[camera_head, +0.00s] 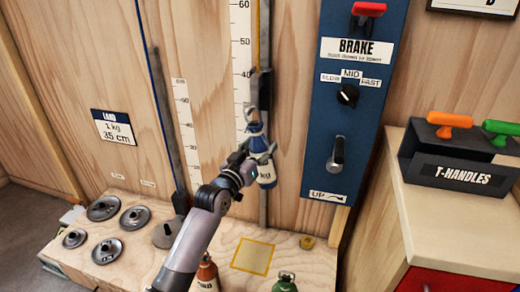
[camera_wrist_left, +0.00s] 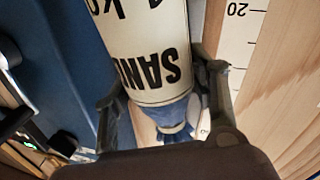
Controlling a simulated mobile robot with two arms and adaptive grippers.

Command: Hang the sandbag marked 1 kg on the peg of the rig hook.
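The sandbag marked 1 kg (camera_head: 266,176) is blue and white and hangs upright in the air in front of the rig's vertical rail. My left gripper (camera_head: 258,158) is around it just below its blue top and appears shut on it. In the left wrist view the sandbag (camera_wrist_left: 150,50) shows its printed "SAND" and "1 kg" upside down, with one finger on each side of its blue neck. The rig hook (camera_head: 262,90) is a dark part on the rail, just above the bag's top. Its peg is not clear. My right gripper is not in view.
A blue brake panel (camera_head: 322,120) stands right of the rail. A ruler (camera_head: 241,60) runs up the left. Several weight discs (camera_head: 104,208), a red-brown bottle-shaped bag (camera_head: 207,274), a green one (camera_head: 285,283) and a yellow square outline (camera_head: 253,241) are on the wooden base below.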

